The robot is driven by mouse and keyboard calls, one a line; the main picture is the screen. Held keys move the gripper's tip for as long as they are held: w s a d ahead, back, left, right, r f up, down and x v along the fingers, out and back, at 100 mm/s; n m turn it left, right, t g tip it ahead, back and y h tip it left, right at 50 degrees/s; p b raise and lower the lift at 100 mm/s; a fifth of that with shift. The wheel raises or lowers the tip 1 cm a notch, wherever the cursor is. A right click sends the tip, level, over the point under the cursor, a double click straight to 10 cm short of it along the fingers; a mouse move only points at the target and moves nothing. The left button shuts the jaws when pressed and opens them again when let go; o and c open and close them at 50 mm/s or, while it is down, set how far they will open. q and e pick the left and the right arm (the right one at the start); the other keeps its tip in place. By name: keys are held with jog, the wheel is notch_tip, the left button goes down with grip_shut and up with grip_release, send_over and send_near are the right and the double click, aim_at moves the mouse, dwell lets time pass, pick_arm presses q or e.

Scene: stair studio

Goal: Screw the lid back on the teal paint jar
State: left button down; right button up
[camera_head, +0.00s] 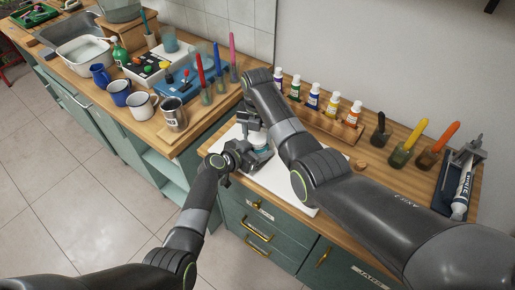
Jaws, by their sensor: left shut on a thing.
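A small patch of the teal paint jar (258,141) shows between my two grippers, over the white sheet on the near counter. Most of the jar is hidden by the grippers. My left gripper (250,154) is low at the jar's side and shut on it. My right gripper (251,120) points down from above, close over the jar's top. Its fingertips are too small and covered to tell open from shut. I cannot make out the lid.
A white sheet (290,191) lies under the work spot. Behind it a wooden rack (318,122) holds several paint bottles. To the right stand glass jars with coloured handles (402,155) and a white tube (463,190). Mugs (142,104) and a metal cup (174,114) crowd the left counter.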

jog(key=c, duration=0.4)
jog(key=m, duration=0.6)
jog(key=shift+m, duration=0.3)
jog(key=m, duration=0.4)
jog(key=shift+m, duration=0.4)
jog(key=m, duration=0.5)
jog(key=o, duration=1)
jog(key=shift+o, duration=0.2)
jog(key=shift+r, duration=2.25)
